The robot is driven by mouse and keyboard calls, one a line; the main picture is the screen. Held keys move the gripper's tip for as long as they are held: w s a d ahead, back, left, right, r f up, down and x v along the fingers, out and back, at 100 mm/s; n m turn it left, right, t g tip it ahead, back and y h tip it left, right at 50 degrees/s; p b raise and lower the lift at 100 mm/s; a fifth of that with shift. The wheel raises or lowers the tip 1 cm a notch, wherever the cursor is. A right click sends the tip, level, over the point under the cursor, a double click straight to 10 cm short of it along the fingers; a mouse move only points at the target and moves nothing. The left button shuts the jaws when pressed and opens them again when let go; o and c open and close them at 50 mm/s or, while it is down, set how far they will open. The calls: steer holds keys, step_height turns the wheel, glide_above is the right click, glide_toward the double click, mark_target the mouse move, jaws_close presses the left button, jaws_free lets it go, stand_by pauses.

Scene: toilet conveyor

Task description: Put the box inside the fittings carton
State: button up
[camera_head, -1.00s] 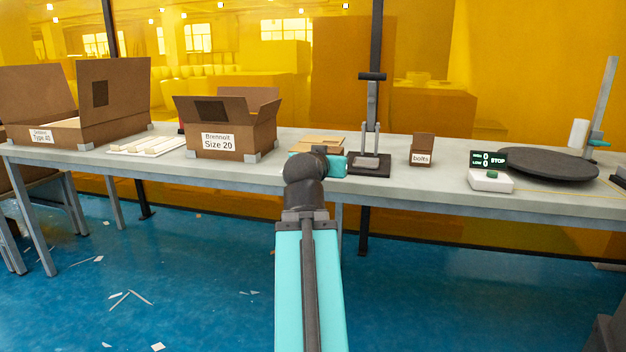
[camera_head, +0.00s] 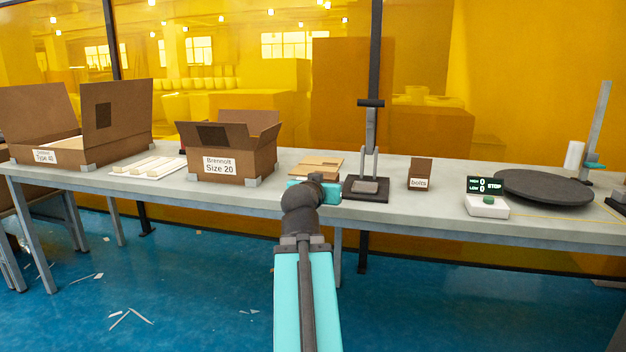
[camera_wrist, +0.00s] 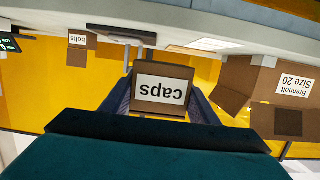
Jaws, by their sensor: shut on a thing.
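The box is a small brown carton labelled "caps" (camera_wrist: 162,88). In the wrist view, which is upside down, it sits between the two fingers of my gripper (camera_wrist: 162,100), which is shut on it. A larger open carton labelled "Type 40" (camera_head: 104,146) stands farther left. Neither readable label says fittings.
White strips (camera_head: 150,166) lie between the cartons. Flat cardboard (camera_head: 318,166) lies behind my wrist. A dark press (camera_head: 367,188), a "bolts" box (camera_head: 420,176), a display unit (camera_head: 487,205) and a black turntable (camera_head: 545,188) stand to the right on the grey table (camera_head: 285,187).

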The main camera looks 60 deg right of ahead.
steer(key=shift+w+d+r+p, duration=0.1)
steer(key=shift+w+d+p, duration=0.45)
steer(key=shift+w+d, duration=0.4)
steer(key=shift+d+p, duration=0.1)
steer(key=shift+p, duration=0.65)
steer(key=w+d+p, duration=0.1)
steer(key=p, duration=0.4)
steer(key=shift+p, duration=0.35)
steer(key=p, duration=0.3)
steer(key=w+p, duration=0.1)
steer(key=p, duration=0.2)
steer(key=shift+d, duration=0.2)
steer(key=w+d+p, duration=0.1)
steer(key=p, duration=0.4)
steer(key=shift+w+d+f, duration=0.2)
steer(key=shift+w+d, duration=0.2)
steer(key=shift+w+d+f, duration=0.2)
steer(key=shift+d, duration=0.05)
steer(key=shift+w+d+f, duration=0.15)
steer(key=shift+w+d, duration=0.55)
steer(key=shift+w, duration=0.05)
steer(key=shift+w+d+f, duration=0.1)
steer(key=shift+w+d, duration=0.55)
steer(key=shift+w, duration=0.05)
